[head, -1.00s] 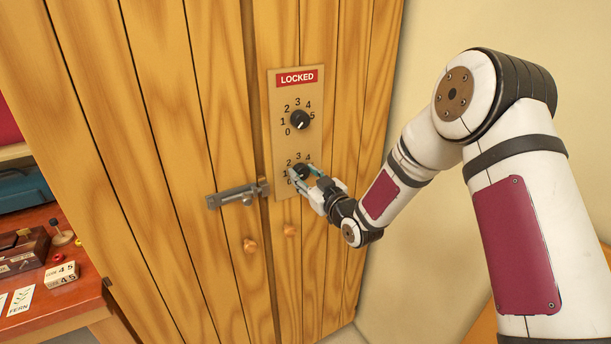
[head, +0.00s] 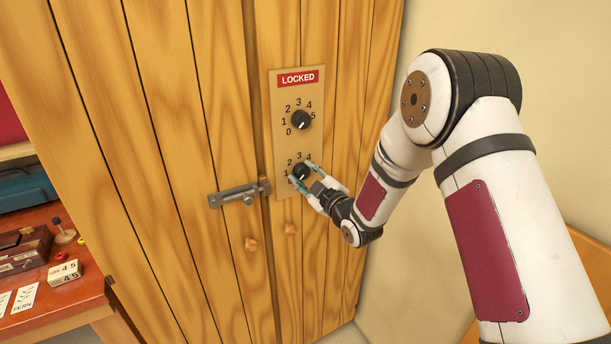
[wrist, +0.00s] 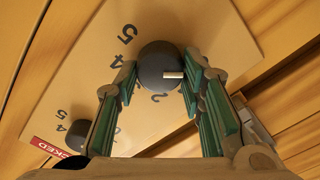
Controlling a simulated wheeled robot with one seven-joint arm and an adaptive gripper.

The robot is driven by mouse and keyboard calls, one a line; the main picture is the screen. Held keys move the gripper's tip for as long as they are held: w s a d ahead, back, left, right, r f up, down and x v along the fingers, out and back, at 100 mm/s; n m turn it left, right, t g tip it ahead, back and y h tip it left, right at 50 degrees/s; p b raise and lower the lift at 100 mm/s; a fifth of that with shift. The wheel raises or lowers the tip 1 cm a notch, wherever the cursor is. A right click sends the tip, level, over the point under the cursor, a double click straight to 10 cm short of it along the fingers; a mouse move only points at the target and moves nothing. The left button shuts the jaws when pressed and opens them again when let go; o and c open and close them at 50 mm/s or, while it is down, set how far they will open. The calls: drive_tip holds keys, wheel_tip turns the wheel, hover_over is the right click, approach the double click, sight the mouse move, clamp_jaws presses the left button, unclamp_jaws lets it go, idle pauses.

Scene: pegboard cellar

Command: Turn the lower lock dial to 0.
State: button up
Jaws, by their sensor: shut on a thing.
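The lower lock dial (head: 301,172) is a dark round knob on the tan plate (head: 286,140) of the wooden cabinet. My gripper (head: 301,181) is shut on it. The wrist view shows the dial (wrist: 157,62) between the two green-padded fingers (wrist: 160,76). Its white pointer mark faces right and slightly down in that view, past the 2. The fingers hide some of the numbers, so I cannot tell the exact number. The upper dial (head: 301,120) sits above, near a red LOCKED label (head: 297,79).
A metal bolt latch (head: 239,195) lies left of the lower dial across the door seam. Two round wooden knobs (head: 251,244) are below. A red desk (head: 60,312) with small items stands at the left.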

drive_tip(key=shift+f, duration=0.15)
drive_tip(key=o, duration=1.2)
drive_tip(key=shift+c, duration=0.2)
drive_tip(key=v, duration=1.2)
